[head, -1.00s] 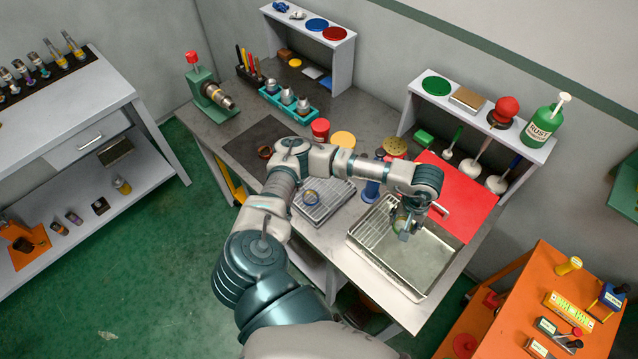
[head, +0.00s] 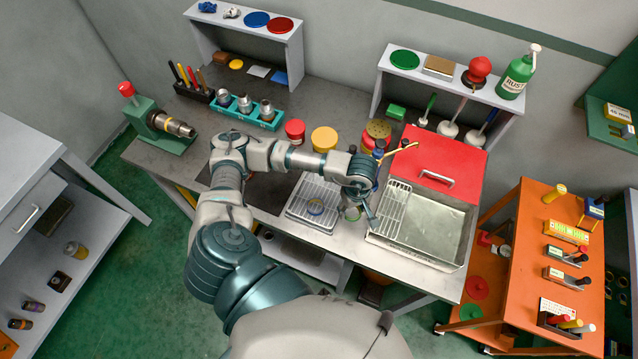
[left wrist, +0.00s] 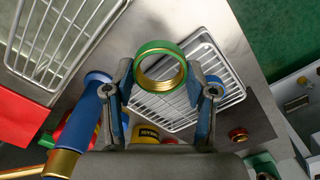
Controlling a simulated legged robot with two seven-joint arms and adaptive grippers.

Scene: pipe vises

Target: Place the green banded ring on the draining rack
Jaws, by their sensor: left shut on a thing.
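The green banded ring (left wrist: 147,50), green with a gold inner band, is held between the fingertips of my left gripper (left wrist: 160,85) in the left wrist view. In the head view my left gripper (head: 355,211) is shut on the ring, above the bench between the draining rack and the basin. The draining rack (head: 326,188), a white wire grid on a tray, lies to the gripper's left; it also shows behind the ring in the left wrist view (left wrist: 226,70). My right gripper is out of view.
A metal basin (head: 430,233) with a wire grid (head: 392,210) at its left side stands to the right. A red lid (head: 440,165) lies behind it. A blue-handled tool (left wrist: 90,115) stands near the left finger in the wrist view. Part of the rack is bare.

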